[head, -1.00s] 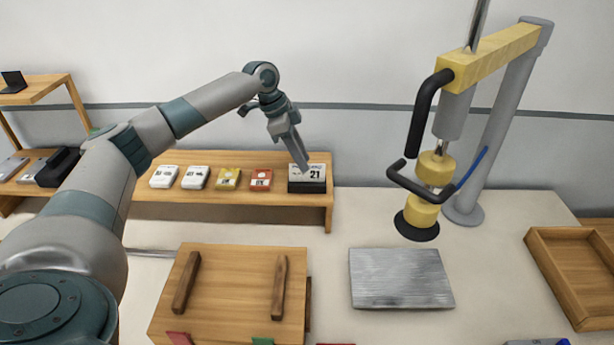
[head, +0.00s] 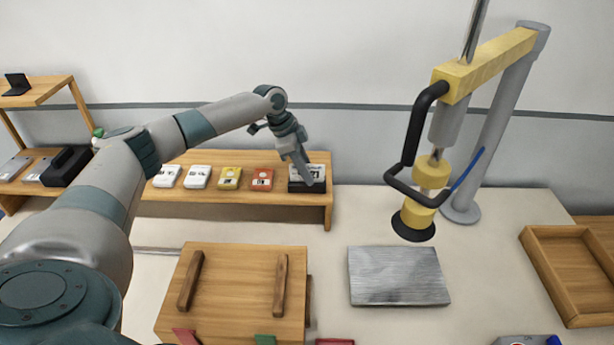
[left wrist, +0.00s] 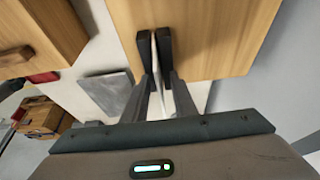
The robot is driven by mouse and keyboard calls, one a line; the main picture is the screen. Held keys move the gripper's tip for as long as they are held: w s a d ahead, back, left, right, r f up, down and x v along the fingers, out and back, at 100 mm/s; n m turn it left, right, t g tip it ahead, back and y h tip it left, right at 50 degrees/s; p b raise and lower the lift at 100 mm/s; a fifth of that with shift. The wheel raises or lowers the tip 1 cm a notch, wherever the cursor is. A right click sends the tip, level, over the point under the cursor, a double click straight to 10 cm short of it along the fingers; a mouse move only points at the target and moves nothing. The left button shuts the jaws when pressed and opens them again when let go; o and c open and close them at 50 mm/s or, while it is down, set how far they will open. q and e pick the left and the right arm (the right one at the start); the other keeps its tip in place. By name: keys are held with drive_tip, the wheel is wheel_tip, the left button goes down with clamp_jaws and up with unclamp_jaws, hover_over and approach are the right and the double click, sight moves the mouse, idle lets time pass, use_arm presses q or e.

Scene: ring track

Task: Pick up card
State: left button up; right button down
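A white card (head: 316,171) printed with black figures stands in a low black holder (head: 303,188) at the right end of the wooden shelf. My left gripper (head: 308,182) points down at it in the head view and covers part of its face. In the left wrist view the two fingers (left wrist: 155,50) lie close on either side of a thin white strip, which looks like the card edge-on. I cannot tell whether they press on it. The right gripper is not in view.
Several flat packs, white, yellow and red, lie along the shelf (head: 240,199) left of the holder. A wooden board with two handles (head: 237,270) and a grey metal plate (head: 398,276) lie in front. A yellow press (head: 490,62) stands to the right, beside a wooden tray (head: 552,285).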

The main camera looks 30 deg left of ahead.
use_arm(q)
clamp_jaws()
drive_tip(key=shift+w+r+b, duration=0.1)
drive_tip(key=shift+r+b, duration=0.35)
drive_tip(key=shift+r, duration=0.05)
drive_tip(key=w+d+r+b, duration=0.1)
drive_tip(key=d+r+b, duration=0.5)
drive_tip(key=d+r, duration=0.4)
drive_tip(key=shift+w+d, duration=0.35)
drive_tip(key=shift+d, duration=0.45)
